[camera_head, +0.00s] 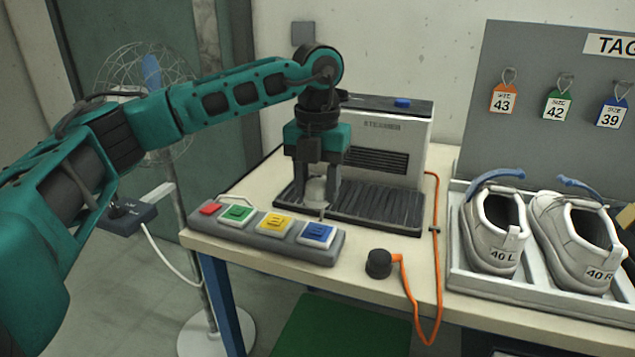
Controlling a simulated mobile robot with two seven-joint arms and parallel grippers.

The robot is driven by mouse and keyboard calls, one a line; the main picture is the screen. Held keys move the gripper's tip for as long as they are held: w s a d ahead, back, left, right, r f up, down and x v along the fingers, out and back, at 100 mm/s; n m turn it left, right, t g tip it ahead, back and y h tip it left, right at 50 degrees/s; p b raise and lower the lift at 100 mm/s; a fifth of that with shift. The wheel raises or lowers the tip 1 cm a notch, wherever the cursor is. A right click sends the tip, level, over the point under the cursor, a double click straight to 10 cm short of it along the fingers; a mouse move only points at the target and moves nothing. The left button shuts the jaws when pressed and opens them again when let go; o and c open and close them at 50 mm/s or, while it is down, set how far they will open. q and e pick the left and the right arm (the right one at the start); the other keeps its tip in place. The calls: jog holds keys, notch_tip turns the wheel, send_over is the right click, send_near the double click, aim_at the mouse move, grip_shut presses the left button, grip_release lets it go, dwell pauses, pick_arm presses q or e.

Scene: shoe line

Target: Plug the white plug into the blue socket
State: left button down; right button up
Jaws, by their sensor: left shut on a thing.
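My left gripper (317,205) points down above the table, behind the power strip. It is shut on a pale piece that looks like the white plug (316,190), partly hidden between the fingers. The blue socket (318,234) is at the right end of the grey power strip (270,237), nearer the table's front edge. The plug is held behind the blue socket and looks apart from it. The strip also has a yellow socket (275,223), a green socket (237,213) and a red switch (210,208). My right gripper is not in view.
A steamer (405,135) with a dark ribbed base (375,212) stands behind the gripper. A black plug (378,263) on an orange cable (434,280) lies right of the strip. A tray (455,265) with two shoes is further right. A fan (140,100) stands left of the table.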

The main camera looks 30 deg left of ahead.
aim_at(317, 204)
pick_arm(q)
jog(key=shift+f+b, duration=1.5)
jog(key=shift+f, duration=0.45)
jog(key=shift+f+b, duration=0.6)
jog(key=shift+f, duration=0.1)
jog(key=shift+p, duration=0.6)
jog(key=shift+f+b, duration=0.4)
jog(key=shift+f, duration=0.35)
dwell(0.8)
jog(key=shift+c, duration=2.3)
grip_release()
notch_tip(317, 204, up, 13)
jog(key=shift+f+p, duration=0.1)
jog(key=shift+p, duration=1.15)
